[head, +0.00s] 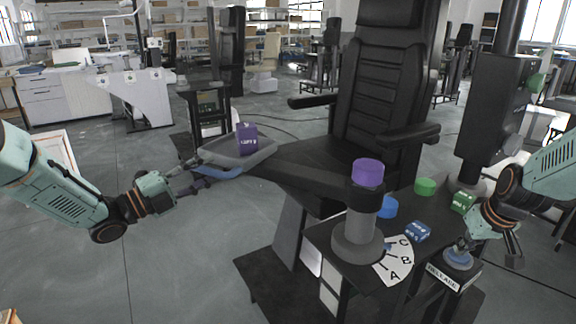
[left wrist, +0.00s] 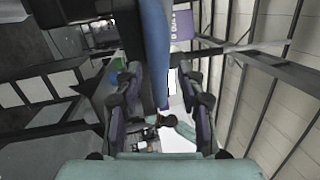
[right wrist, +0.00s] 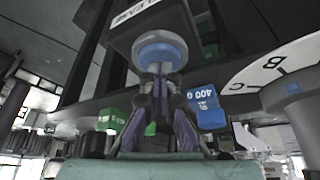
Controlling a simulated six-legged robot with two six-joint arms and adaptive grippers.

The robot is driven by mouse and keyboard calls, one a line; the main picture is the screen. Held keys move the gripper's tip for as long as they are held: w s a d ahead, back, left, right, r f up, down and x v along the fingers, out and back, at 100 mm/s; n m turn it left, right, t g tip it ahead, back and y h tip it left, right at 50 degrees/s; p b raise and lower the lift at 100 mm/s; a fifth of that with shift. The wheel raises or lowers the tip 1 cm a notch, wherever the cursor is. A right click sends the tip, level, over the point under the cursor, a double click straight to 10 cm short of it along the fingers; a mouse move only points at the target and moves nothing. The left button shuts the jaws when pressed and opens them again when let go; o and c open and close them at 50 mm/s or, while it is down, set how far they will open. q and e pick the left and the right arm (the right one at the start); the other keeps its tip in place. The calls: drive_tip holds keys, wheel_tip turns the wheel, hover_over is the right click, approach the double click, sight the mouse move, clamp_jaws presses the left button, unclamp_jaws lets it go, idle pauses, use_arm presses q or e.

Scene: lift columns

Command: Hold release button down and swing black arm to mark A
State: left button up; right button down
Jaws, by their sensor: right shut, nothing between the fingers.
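The black arm (head: 310,172) reaches left from a grey column (head: 357,238) to a tray (head: 245,158). A blue handle (head: 222,173) sits at the tray; it also shows in the left wrist view (left wrist: 154,45). My left gripper (head: 200,180) is open, its fingers on either side of the handle with gaps visible. The blue release button (head: 459,258) stands on a box labelled RELEASE (head: 443,277). My right gripper (head: 462,243) is shut and empty, its tips at the button top (right wrist: 158,52); whether the button is pressed, I cannot tell. Mark A (head: 395,275) is nearest on the white dial.
A purple weight block (head: 247,139) rides on the tray. A purple cylinder (head: 368,172) tops the column. Blue (head: 417,231) and green (head: 462,201) blocks stand near the right gripper. A black chair (head: 385,90) stands behind the arm. Open floor lies at left.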

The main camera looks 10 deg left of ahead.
use_arm(q)
drive_tip(key=shift+w+d, duration=0.2)
drive_tip(key=shift+r, duration=0.1)
clamp_jaws()
idle(0.7)
